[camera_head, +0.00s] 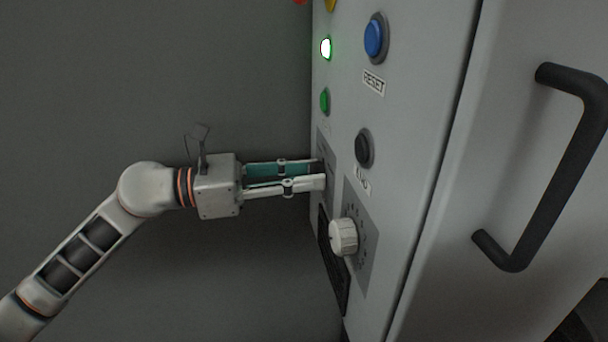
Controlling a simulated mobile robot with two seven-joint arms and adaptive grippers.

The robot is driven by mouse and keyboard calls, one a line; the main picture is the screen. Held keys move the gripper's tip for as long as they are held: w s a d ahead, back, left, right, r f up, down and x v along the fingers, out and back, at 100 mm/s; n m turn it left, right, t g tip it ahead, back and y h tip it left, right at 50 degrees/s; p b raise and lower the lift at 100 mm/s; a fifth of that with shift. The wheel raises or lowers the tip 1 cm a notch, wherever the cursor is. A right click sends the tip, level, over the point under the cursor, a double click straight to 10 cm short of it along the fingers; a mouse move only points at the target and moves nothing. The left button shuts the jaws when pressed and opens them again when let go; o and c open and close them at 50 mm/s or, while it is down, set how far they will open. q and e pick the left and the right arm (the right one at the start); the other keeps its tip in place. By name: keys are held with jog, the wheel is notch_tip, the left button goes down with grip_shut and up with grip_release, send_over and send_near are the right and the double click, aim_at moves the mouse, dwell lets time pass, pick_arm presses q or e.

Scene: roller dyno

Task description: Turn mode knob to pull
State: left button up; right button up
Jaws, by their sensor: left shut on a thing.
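My left gripper (322,172) reaches in from the left to the grey cabinet's front panel (408,120). Its fingers are closed around a small dark knob (318,167) on a grey plate (324,147); the fingers hide most of it. This appears to be the mode knob, but its pointer and markings cannot be read. A white ribbed dial (343,237) on a separate scaled plate sits lower right, apart from the gripper. My right gripper is not in view.
Near the gripper are a black button (364,148), a green button (325,101), a blue reset button (375,38) and a lit lamp (326,48). A black handle (563,178) juts out at right. A dark grille (326,262) lies below. Space left of the panel is free.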

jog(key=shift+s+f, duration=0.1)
pick_arm(q)
jog(key=o, duration=1.1)
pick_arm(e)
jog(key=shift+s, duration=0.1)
pick_arm(q)
jog(key=shift+a, duration=0.1)
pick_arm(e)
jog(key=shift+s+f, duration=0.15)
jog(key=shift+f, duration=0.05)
pick_arm(q)
jog(key=s+a, duration=0.2)
jog(key=a, duration=0.9)
jog(key=shift+s+a, duration=0.2)
jog(key=shift+a, duration=0.1)
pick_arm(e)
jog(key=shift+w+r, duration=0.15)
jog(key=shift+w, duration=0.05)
